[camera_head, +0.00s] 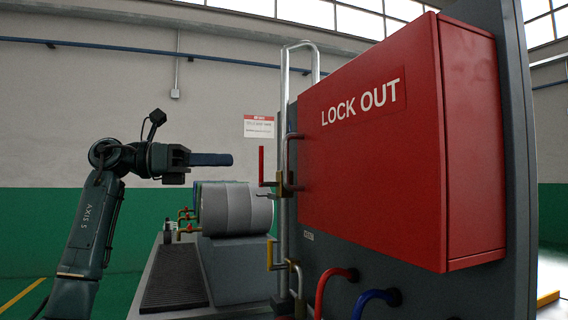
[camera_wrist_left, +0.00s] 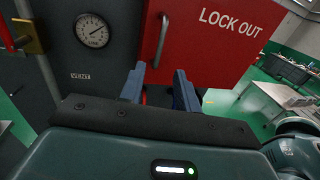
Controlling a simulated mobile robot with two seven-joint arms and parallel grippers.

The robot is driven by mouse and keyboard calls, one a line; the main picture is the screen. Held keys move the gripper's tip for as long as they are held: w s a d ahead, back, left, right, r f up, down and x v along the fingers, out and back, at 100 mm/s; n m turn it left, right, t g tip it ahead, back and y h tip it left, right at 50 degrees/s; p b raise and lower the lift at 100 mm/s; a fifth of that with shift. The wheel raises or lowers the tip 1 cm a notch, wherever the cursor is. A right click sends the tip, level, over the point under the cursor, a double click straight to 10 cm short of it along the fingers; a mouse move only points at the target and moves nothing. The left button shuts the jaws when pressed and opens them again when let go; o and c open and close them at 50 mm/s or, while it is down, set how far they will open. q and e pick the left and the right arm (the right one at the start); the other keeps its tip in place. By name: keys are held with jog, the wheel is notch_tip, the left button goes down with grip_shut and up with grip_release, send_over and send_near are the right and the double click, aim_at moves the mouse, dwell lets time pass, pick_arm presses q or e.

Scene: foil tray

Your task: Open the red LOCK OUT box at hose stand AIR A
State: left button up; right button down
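The red LOCK OUT box (camera_head: 365,170) is mounted on a dark grey panel, and its door looks shut. My left gripper (camera_head: 226,160) is left of the box, apart from the handle. In the left wrist view its two blue fingers (camera_wrist_left: 159,73) are spread with nothing between them. My right gripper is in neither view.
A red upright lever (camera_head: 262,165) and a steel pipe (camera_head: 284,95) stand left of the box. A gauge (camera_wrist_left: 93,30) sits on the panel. Red hose (camera_head: 328,290) and blue hose (camera_head: 372,300) come out below.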

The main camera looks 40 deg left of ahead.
pick_arm(q)
jog(key=p+x, duration=0.1)
jog(key=x, duration=1)
jog(key=shift+w, duration=0.15)
jog(key=shift+c, duration=0.4)
grip_shut()
